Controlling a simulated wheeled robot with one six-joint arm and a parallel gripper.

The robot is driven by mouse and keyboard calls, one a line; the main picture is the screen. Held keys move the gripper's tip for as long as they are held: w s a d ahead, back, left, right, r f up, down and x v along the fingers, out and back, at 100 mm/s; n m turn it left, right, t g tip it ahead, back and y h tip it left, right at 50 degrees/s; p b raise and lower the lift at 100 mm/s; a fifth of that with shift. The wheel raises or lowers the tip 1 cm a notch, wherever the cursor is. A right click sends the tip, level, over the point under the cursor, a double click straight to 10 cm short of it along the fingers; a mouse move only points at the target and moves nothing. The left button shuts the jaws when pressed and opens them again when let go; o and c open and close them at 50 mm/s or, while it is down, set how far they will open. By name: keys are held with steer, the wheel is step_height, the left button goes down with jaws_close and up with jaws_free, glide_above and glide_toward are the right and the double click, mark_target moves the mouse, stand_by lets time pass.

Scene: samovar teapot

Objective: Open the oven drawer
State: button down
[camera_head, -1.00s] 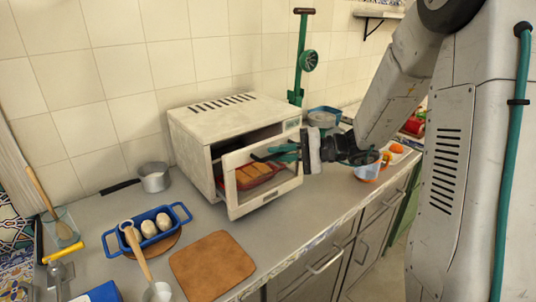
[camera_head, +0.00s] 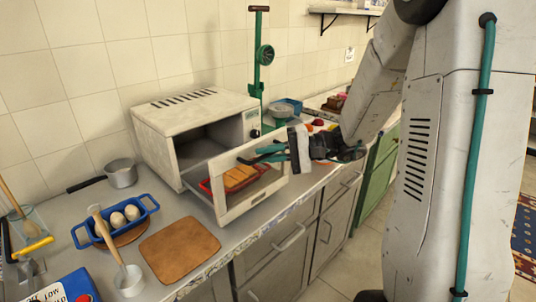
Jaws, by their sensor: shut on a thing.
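The white oven (camera_head: 160,125) stands on the counter against the tiled wall. Its drawer (camera_head: 228,205) is pulled out toward the front, with a framed front panel. A red tray (camera_head: 206,186) with bread-like pieces (camera_head: 238,177) lies in the drawer, seen through and above the panel. My gripper (camera_head: 256,155) reaches in from the right with its teal fingers at the top of the drawer front. It is shut on the drawer's front; the exact contact is partly hidden by the fingers and wrist.
A blue tray with eggs (camera_head: 117,218), a brown board (camera_head: 180,249) and a small saucepan (camera_head: 121,174) are on the counter at left. A blue pan (camera_head: 287,106) is to the right. Open floor lies in front of the cabinets.

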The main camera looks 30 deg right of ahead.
steer(key=c, duration=1.5)
jaws_free()
steer(key=v, duration=0.7)
steer(key=shift+s+d, duration=0.2)
steer(key=shift+d, duration=0.15)
steer(key=shift+r, duration=0.15)
